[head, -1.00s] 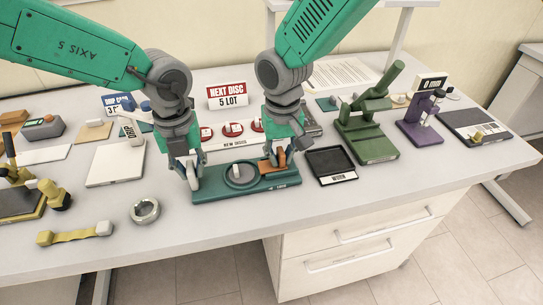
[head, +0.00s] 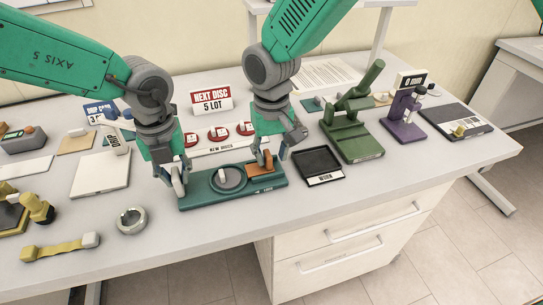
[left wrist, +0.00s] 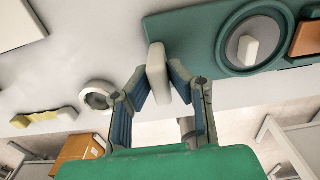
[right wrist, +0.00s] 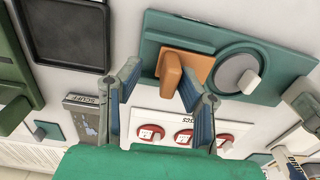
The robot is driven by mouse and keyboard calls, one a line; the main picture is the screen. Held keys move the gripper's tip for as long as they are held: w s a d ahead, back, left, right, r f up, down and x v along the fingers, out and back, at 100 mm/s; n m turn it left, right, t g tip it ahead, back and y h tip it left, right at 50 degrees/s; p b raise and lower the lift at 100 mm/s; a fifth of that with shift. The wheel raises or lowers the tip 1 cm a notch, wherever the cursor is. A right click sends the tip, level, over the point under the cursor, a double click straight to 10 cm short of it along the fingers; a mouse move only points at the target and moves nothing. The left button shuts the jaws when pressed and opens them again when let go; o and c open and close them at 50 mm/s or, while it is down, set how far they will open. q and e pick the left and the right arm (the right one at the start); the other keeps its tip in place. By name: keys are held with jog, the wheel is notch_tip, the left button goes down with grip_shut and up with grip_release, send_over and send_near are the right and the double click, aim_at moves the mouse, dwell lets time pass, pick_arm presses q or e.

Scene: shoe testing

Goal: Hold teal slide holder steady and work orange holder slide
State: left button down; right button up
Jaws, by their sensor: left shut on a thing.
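The teal slide holder (head: 215,203) lies flat on the table, with a round grey disc (head: 229,178) in its dark ring. The orange slide (head: 262,170) sits at its right end, with an upright orange knob (right wrist: 169,74). My left gripper (head: 172,180) is shut on the pale upright tab (left wrist: 156,72) at the holder's left end. My right gripper (right wrist: 160,82) is open over the orange slide. Its fingers stand on either side of the knob, with a clear gap on one side. Whether a finger touches the knob on the other side, I cannot tell.
Red discs on a white rack (head: 219,133) stand behind the holder, below the NEXT DISC sign (head: 211,100). A black tray (head: 318,164) is close on the right, with a green press (head: 352,135) beyond. A metal ring (head: 131,222) lies at front left. The table in front is clear.

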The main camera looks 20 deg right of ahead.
pick_arm(q)
jog(key=shift+d, duration=0.1)
pick_arm(e)
notch_tip(320, 180, up, 11)
jog(key=shift+f, duration=0.15)
pick_arm(q)
jog(key=c, duration=1.4)
grip_release()
pick_arm(e)
jog(key=shift+d, duration=0.1)
